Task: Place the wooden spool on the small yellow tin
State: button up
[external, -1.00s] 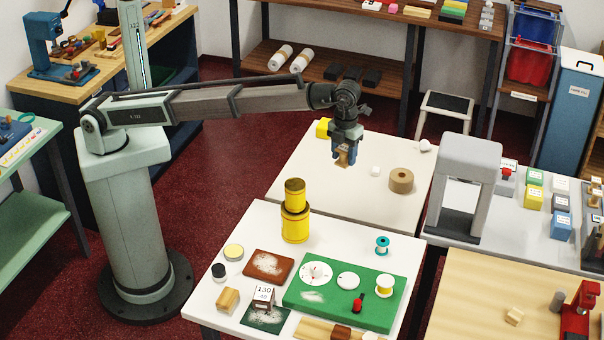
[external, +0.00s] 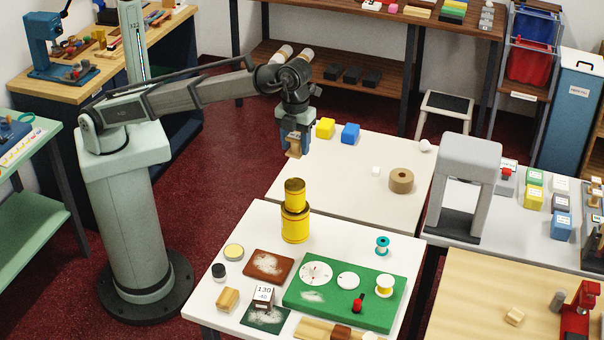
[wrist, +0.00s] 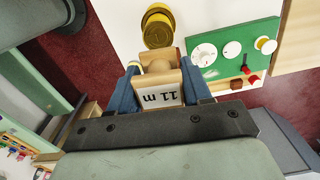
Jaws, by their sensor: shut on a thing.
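My gripper (external: 295,133) is shut on the wooden spool (external: 295,148), holding it in the air near the left edge of the back white table. In the wrist view the spool (wrist: 160,66) sits between my blue fingers with a pale tag reading "11 m". The small yellow tin (external: 295,190) stands upright on a wider yellow tin (external: 295,224) on the front white table. In the external picture the spool is above the small tin and apart from it. The tins also show just beyond the spool in the wrist view (wrist: 158,28).
A green board (external: 330,313) with white discs and a yellow-wound spool (external: 384,285) lies right of the tins. A teal spool (external: 382,245) stands behind it. The back table holds yellow (external: 325,128) and blue blocks (external: 350,133) and a brown roll (external: 401,181).

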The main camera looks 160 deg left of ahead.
aim_at(295, 184)
jog(key=shift+s+d+n, duration=0.1)
jog(key=shift+s+n, duration=0.05)
jog(key=shift+n, duration=0.25)
jog(key=shift+f, duration=5.05)
jog(key=shift+f, duration=0.15)
jog(key=o, duration=1)
jog(key=shift+o, duration=0.2)
jog(key=shift+r, duration=3.95)
